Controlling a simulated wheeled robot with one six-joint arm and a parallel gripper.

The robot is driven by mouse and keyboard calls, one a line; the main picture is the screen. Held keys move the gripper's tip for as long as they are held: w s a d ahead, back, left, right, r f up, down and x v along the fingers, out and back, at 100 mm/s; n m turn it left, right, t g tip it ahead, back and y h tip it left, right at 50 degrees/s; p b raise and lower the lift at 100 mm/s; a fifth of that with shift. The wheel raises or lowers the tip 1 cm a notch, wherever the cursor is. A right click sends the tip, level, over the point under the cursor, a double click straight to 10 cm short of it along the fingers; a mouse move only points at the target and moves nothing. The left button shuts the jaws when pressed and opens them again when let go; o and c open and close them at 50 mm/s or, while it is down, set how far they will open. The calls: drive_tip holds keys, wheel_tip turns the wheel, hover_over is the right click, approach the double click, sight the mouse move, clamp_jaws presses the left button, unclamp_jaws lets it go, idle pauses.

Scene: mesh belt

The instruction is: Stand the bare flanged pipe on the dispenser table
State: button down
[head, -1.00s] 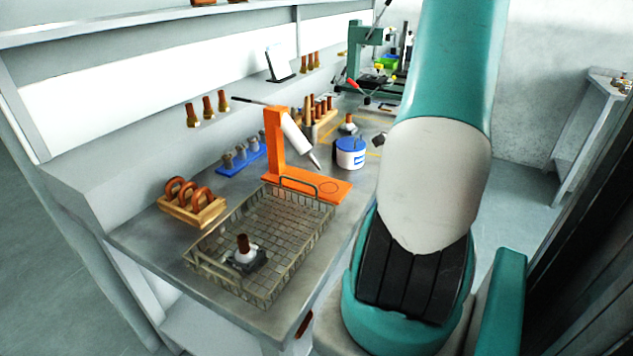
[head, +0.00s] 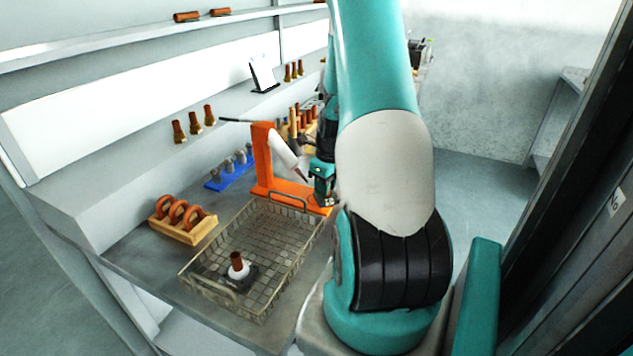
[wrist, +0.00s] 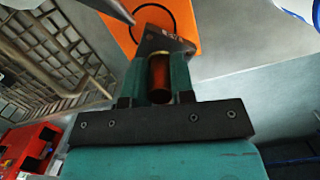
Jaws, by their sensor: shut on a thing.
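The orange dispenser (head: 264,160) stands on the bench, its white syringe (head: 284,150) slanting down over its orange base (head: 268,187). In the wrist view the base (wrist: 197,30) carries a black ring outline (wrist: 172,8). My gripper (head: 323,190) is at the right end of that base. In the wrist view my gripper (wrist: 158,88) is shut on a copper-brown pipe (wrist: 160,72), its dark square flange (wrist: 160,42) at the far end, seen over the orange base near the ring. I cannot tell whether the flange touches the base. A grey nozzle tip (wrist: 118,8) is close to the flange's upper left.
A wire basket (head: 192,272) in front holds a pipe with a white collar (head: 238,266). A wooden rack with copper rings (head: 180,218) and a blue rack (head: 230,174) stand left. My arm hides the bench's right part.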

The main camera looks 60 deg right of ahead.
drive_tip(key=w, duration=0.1)
drive_tip(key=w+p, duration=0.1)
drive_tip(key=shift+w+a+r, duration=0.1)
drive_tip(key=shift+w+a, duration=0.1)
drive_tip(key=shift+w, duration=0.15)
drive_tip(key=shift+s+f, duration=0.1)
drive_tip(key=shift+f, duration=0.3)
drive_tip(key=shift+f, duration=0.2)
drive_tip(key=c, duration=1)
unclamp_jaws()
drive_tip(key=shift+r, duration=0.15)
